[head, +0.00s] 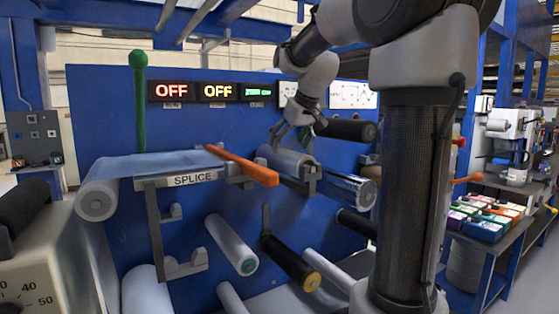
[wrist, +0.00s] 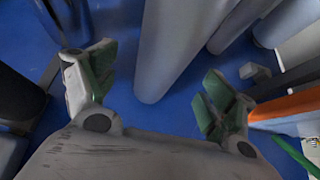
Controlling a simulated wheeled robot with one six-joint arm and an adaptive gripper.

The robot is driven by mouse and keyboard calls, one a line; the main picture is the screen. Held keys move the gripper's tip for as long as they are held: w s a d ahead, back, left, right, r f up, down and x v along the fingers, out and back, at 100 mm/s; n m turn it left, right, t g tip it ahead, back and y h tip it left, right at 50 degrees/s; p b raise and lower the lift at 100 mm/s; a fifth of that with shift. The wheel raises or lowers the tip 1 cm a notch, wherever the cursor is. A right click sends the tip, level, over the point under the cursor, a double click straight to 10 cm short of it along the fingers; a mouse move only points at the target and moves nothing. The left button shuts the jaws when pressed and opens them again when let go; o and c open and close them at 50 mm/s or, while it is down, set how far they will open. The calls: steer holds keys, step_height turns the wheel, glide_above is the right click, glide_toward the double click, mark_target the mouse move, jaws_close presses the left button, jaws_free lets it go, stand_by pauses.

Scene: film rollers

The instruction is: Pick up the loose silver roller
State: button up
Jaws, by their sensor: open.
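Several silver-grey rollers show, and I cannot tell for certain which one is loose. One silver roller (head: 287,158) lies on a bracket right of the splice plate, just below my gripper (head: 292,134). In the wrist view, a grey cylinder (wrist: 172,45) reaches in from the top, its near end between and beyond the fingertips of my gripper (wrist: 158,85). The green-padded fingers are open and apart from it, with nothing held. Another silver roller (head: 230,243) with a green end cap sits lower on the blue panel.
An orange handle (head: 243,166) crosses beside the splice plate (head: 193,180). A green upright lever (head: 139,105) stands left. A dark roller (head: 346,130) sticks out right of my gripper. A shiny roller (head: 345,187) and a black roller (head: 290,262) are lower. The blue panel (head: 105,90) backs everything.

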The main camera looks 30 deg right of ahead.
mark_target(283, 157)
steer(key=x, duration=0.6)
steer(key=shift+s+a+f, duration=0.1)
steer(key=shift+a+f, duration=0.05)
steer(key=c, duration=1.5)
